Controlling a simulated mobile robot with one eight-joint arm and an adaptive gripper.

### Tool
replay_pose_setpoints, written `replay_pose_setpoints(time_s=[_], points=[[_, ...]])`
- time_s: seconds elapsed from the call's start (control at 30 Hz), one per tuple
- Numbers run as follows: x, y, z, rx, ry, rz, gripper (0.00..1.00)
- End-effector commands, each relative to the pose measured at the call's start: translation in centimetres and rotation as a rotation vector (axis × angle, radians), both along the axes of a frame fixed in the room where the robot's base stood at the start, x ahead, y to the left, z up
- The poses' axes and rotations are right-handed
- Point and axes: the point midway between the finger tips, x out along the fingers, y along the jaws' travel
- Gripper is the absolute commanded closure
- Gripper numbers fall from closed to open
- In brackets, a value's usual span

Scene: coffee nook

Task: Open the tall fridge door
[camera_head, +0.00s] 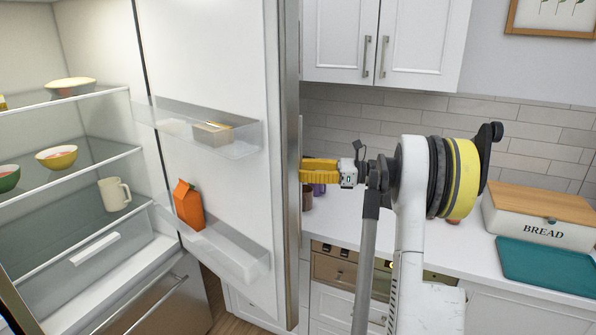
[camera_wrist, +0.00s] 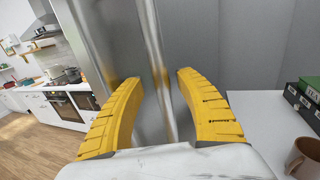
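The tall fridge door (camera_head: 215,65) stands wide open in the head view, its inner side with two clear shelves facing me. Its metal edge (camera_head: 290,230) runs down the middle of the picture. My gripper (camera_head: 304,171) is at the outer side of the door, with its fingertips partly hidden behind the edge. In the wrist view, the vertical metal handle (camera_wrist: 154,40) stands between the two yellow fingers of my gripper (camera_wrist: 158,78). The fingers are apart, with gaps showing beside the bar, so they look open around it.
An orange carton (camera_head: 188,205) stands in the lower door shelf. Bowls (camera_head: 57,157) and a cream mug (camera_head: 114,194) stand on the fridge shelves. A bread box (camera_head: 540,225) and teal board (camera_head: 550,263) are on the right counter. A brown mug (camera_wrist: 305,157) is near my gripper's right side.

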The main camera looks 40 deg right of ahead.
Motion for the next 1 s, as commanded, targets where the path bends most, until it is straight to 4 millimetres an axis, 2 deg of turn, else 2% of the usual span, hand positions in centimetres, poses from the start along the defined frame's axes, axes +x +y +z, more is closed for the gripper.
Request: replay_pose_setpoints(time_s=[0.23, 0.37, 0.8, 1.0], points=[[0.1, 0.1, 0.0, 0.001, -0.001, 0.001, 0.59], [-0.6, -0.6, 0.0, 0.001, -0.001, -0.001, 0.59], [-7.2, -6.8, 0.0, 0.0, 0.0, -0.003, 0.59], [-8.5, -8.1, 0.0, -0.001, 0.001, -0.001, 0.59]])
